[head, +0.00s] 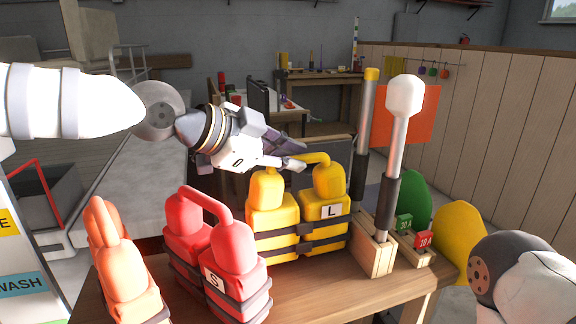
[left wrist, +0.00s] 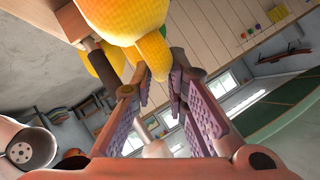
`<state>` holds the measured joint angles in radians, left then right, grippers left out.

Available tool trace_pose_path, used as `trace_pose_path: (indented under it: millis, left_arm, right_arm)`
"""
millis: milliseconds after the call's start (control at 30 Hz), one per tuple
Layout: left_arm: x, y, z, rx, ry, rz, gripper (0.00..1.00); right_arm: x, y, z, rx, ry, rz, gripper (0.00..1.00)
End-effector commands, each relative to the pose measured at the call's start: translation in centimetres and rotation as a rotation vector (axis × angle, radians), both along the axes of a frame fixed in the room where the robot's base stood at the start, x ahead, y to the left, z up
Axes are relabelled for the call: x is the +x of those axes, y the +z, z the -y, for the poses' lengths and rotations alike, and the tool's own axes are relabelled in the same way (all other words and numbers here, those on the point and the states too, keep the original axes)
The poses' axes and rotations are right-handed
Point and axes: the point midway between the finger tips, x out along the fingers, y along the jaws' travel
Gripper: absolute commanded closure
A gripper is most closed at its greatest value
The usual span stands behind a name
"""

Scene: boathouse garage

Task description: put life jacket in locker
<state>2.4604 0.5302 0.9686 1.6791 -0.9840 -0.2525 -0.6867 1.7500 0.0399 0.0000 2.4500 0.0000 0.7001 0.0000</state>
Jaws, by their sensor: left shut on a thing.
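A yellow life jacket (head: 271,219) with dark straps and an "L" label stands upright on the wooden table (head: 330,292). A red life jacket (head: 236,262) with an "S" label and an orange life jacket (head: 124,268) stand to its left. My left gripper (head: 298,163) is shut on the yellow jacket's top loop, coming from the left. In the left wrist view the yellow loop (left wrist: 152,55) lies between the fingertips (left wrist: 160,82). My right gripper is out of view; only part of my right arm shows at lower right. I cannot make out a locker.
Right of the yellow jacket, a wooden block (head: 373,257) holds two upright paddles (head: 402,100). Beyond it are green and red number tags (head: 423,239) and rounded green and yellow shapes (head: 459,236).

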Motion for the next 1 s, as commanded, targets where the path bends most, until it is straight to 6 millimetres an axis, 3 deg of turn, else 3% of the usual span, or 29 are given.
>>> trace_pose_path:
  millis: [100, 467, 500, 567, 900, 1000]
  left_arm:
    - [-0.1, -0.9, 0.1, -0.002, -0.002, 0.006, 1.0]
    - [0.0, -1.5, 0.1, -0.002, -0.001, 0.005, 1.0]
    - [0.0, -1.6, 0.0, 0.0, -0.001, 0.002, 0.77]
    - [0.0, -1.6, 0.0, 0.0, -0.001, 0.002, 0.66]
    - [0.0, -1.2, 0.0, -0.002, -0.001, 0.003, 0.66]
    - [-0.8, -0.3, -1.1, -0.002, 0.001, 0.005, 0.66]
  right_arm:
    - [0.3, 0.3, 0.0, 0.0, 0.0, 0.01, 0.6]
    - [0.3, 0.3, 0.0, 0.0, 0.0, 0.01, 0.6]
    - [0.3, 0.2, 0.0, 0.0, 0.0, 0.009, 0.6]
    - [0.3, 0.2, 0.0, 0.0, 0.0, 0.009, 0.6]
    - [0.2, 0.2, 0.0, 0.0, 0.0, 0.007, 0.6]
    - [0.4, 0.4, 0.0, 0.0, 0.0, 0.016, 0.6]
